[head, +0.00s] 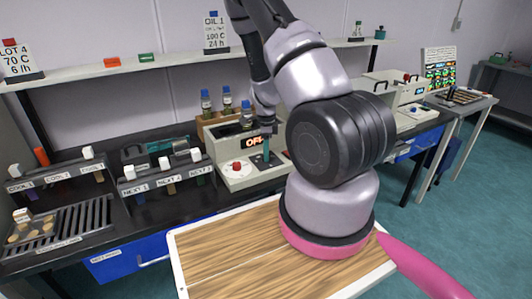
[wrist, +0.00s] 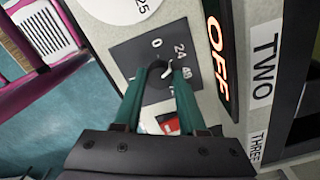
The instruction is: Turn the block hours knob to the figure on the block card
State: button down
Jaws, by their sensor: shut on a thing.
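The hours knob (wrist: 158,71) is a small black knob on a dark dial plate (wrist: 128,52) in the wrist view. The figures 0 and 24 read clearly on the plate; others further round are partly hidden. My gripper (wrist: 160,74) has its two green fingers shut on the knob from either side. Which figure the knob points at cannot be made out. In the head view my gripper (head: 266,157) is down at the front of the block unit (head: 238,180). A card (head: 215,32) on the shelf reads OIL 1, 100 C, 24 h.
The lit display (wrist: 218,52) beside the dial reads OFF. A red switch (wrist: 171,126) sits close to the fingers. Bottles (head: 206,103) stand behind. Another card (head: 16,60) reads LOT 4, 70 C, 6 h.

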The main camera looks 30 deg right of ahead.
dwell(0.5)
jog(key=shift+c, duration=2.4)
grip_release()
notch_tip(320, 180, up, 11)
jog(key=shift+f, duration=0.1)
